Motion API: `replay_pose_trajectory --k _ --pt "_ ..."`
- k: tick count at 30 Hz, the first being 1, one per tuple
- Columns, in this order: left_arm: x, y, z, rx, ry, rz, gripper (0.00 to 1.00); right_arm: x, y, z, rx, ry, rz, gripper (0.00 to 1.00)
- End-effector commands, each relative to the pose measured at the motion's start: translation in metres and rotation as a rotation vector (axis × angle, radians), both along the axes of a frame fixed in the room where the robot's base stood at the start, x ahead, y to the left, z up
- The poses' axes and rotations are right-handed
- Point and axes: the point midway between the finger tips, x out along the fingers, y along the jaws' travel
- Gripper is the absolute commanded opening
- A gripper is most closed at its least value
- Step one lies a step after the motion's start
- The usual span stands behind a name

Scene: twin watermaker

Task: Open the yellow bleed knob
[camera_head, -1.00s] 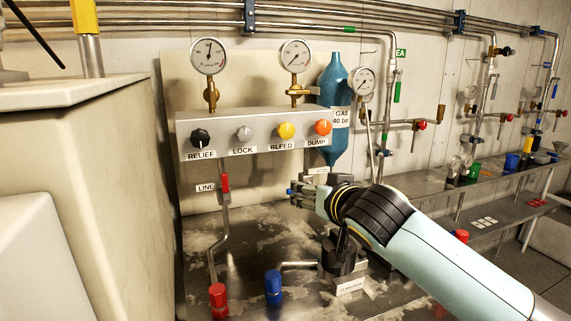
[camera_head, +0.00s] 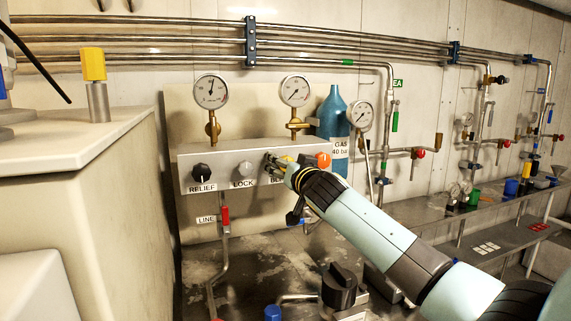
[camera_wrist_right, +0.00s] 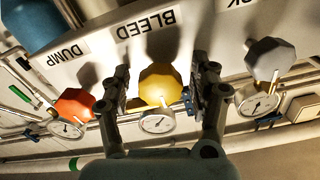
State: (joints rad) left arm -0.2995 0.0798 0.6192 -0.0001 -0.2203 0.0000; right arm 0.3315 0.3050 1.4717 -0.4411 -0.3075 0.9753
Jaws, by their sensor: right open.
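The yellow bleed knob (camera_head: 287,158) is on the front of the grey panel (camera_head: 220,179), mostly hidden behind my right gripper (camera_head: 277,164) in the head view. In the right wrist view, which is upside down, the yellow knob (camera_wrist_right: 160,82) shows between the two fingers of my right gripper (camera_wrist_right: 160,92). The fingers are apart, one on each side of the knob. I cannot tell whether they touch it. My left gripper is not in view.
The orange dump knob (camera_head: 323,160) is close on the right of the gripper, the grey lock knob (camera_head: 244,169) on its left. The black relief knob (camera_head: 201,173) is farther left. Gauges (camera_head: 295,90) stand above the panel. A black valve handle (camera_head: 339,286) lies below my arm.

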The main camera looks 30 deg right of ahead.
Motion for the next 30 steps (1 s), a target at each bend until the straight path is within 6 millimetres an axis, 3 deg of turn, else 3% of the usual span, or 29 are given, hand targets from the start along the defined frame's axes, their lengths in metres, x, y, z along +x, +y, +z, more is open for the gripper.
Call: replay_pose_trajectory --k 8,21,30 --pt "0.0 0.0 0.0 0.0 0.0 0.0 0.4 0.0008 -0.0001 -0.0003 0.0 0.0 0.0 0.59" --pt "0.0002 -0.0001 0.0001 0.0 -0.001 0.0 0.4 0.0007 -0.0002 -0.0002 0.0 0.0 0.0 0.04" --pt "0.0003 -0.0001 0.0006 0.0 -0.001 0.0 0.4 0.0005 -0.0003 -0.0001 -0.041 0.011 0.0 0.04"
